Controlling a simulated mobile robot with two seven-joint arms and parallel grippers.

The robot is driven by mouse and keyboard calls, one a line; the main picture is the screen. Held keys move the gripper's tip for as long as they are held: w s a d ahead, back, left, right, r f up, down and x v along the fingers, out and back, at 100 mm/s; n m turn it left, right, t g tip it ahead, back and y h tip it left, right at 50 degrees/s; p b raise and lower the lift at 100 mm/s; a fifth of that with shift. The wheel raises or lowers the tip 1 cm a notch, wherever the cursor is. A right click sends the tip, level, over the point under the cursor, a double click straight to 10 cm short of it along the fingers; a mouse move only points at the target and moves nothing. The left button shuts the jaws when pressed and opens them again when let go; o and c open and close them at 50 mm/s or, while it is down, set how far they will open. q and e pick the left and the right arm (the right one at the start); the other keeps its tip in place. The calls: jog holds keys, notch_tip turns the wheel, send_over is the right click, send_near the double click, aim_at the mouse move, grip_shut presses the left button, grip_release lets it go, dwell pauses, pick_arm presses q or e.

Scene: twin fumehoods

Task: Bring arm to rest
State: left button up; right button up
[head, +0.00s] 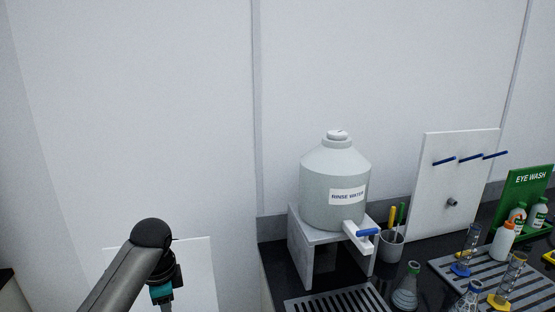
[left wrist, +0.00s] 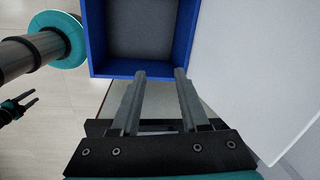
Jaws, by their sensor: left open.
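My left arm comes in at the bottom left of the head view, bent at a dark rounded joint, with its gripper cut off below the frame. In the left wrist view my left gripper (left wrist: 160,74) is open, with two grey parallel fingers apart and nothing between them. The fingers point toward the near edge of a blue-walled bin (left wrist: 128,68); I cannot tell the height gap. My right gripper (left wrist: 31,100) shows small at the left edge of the left wrist view, its two dark fingers apart and empty.
A rinse water jug (head: 336,165) stands on a grey stand (head: 300,252) on the black counter. Beside it are a cup of tools (head: 391,245), a white pegboard (head: 455,185), flasks, bottles and a green eye wash station (head: 527,190).

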pick_arm(q)
jog(key=s+d+f+n+t+h, duration=0.1)
jog(key=s+d+f+n, duration=0.1)
jog(key=s+d+f, duration=0.35)
jog(key=s+d+f+n, duration=0.2)
jog(key=s+f+n, duration=0.1)
jog(key=s, duration=0.6)
jog(key=s+r+n+t, duration=0.15)
jog(key=s+n, duration=0.45)
jog(key=s, duration=0.8)
notch_tip(320, 180, down, 30)
jog(key=s+r+g+b, duration=0.1)
jog(key=s+g+b, duration=0.1)
jog(key=b, duration=0.6)
jog(key=s+a+f+b, duration=0.1)
jog(key=s+f+b, duration=0.3)
jog(key=s+f, duration=0.3)
jog(key=s+a+f+b, duration=0.1)
jog(key=s+f+b, duration=0.3)
jog(key=s+f, duration=0.4)
notch_tip(320, 180, down, 7)
jog(key=shift+a+r+g, duration=0.2)
jog(key=shift+a+g, duration=0.15)
pick_arm(e)
notch_tip(320, 180, down, 16)
jog(key=shift+s, duration=0.4)
pick_arm(q)
jog(key=shift+s, duration=0.25)
